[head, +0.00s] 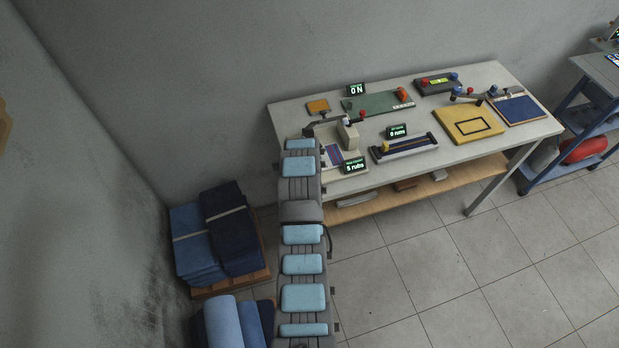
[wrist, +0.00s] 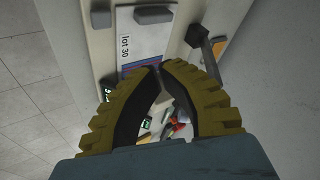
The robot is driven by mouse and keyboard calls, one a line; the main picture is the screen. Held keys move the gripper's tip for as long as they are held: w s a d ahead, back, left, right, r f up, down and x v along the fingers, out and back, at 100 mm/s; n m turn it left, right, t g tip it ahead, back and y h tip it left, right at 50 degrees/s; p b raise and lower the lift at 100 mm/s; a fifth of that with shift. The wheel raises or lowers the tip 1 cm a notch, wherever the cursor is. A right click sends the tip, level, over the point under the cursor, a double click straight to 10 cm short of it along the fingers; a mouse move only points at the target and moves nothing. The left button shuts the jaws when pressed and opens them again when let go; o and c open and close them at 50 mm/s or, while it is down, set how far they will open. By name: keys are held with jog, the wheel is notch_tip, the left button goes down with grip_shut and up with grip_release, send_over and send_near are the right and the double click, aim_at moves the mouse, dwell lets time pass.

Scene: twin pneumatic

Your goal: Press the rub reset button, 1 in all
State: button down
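The rub tester is a beige device (head: 348,136) at the left end of the table, with a purple-and-white sample on its bed. A small display (head: 354,166) reading "5 rubs" stands at its front. I cannot make out a button that is clearly the rub reset. In the wrist view, my gripper (wrist: 160,68) has its two yellow-backed fingers meeting at the tips, with nothing seen between them. It is over a pale bed with a card (wrist: 143,40) marked "lot 30". In the head view my arm covers the tester's left side, and the gripper is not clearly visible.
The table (head: 474,150) also holds a green board (head: 378,102), a long grey device (head: 403,146), a yellow platen (head: 468,125) and a blue pad (head: 519,109). Folded blue cloth (head: 236,230) is stacked at left. A blue cart (head: 590,130) stands at right. Floor in front is clear.

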notch_tip(320, 180, down, 7)
jog(key=shift+r+b, duration=0.15)
jog(key=shift+b, duration=0.8)
jog(key=shift+f+b, duration=0.4)
jog(key=shift+f, duration=0.45)
jog(key=shift+f, duration=0.1)
jog(key=shift+f+b, duration=0.3)
jog(key=shift+b, duration=0.05)
jog(key=shift+f+b, duration=0.35)
jog(key=shift+f, duration=0.15)
dwell(0.9)
jog(key=shift+r, duration=0.1)
dwell(0.3)
jog(key=shift+r, duration=0.85)
jog(key=shift+r+p, duration=0.8)
jog(key=shift+r, duration=1.7)
